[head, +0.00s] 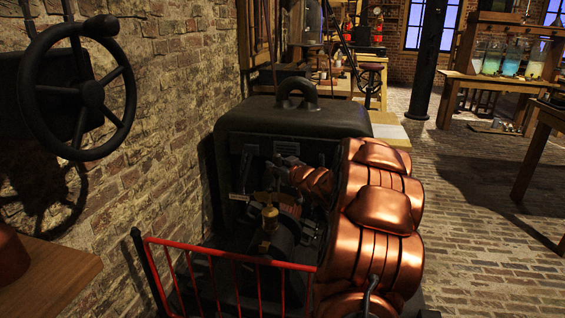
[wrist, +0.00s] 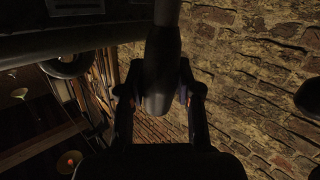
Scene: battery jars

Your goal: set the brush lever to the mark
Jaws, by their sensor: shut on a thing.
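In the wrist view my gripper (wrist: 160,95) has its two fingers on either side of a dark, rounded handle, the brush lever (wrist: 162,66), and is shut on it. A thinner grey shaft runs up from the handle out of the picture. In the head view the dynamo (head: 295,125) stands beside the brick wall, with a black housing, large copper coils (head: 380,235) and brass fittings (head: 270,217).
A red railing (head: 230,256) stands in front of the dynamo. A black handwheel (head: 90,95) is on the left, above a wooden surface (head: 50,280). The brick floor (head: 475,235) to the right is open. A table (head: 500,84) with jars of coloured liquid stands at the back right.

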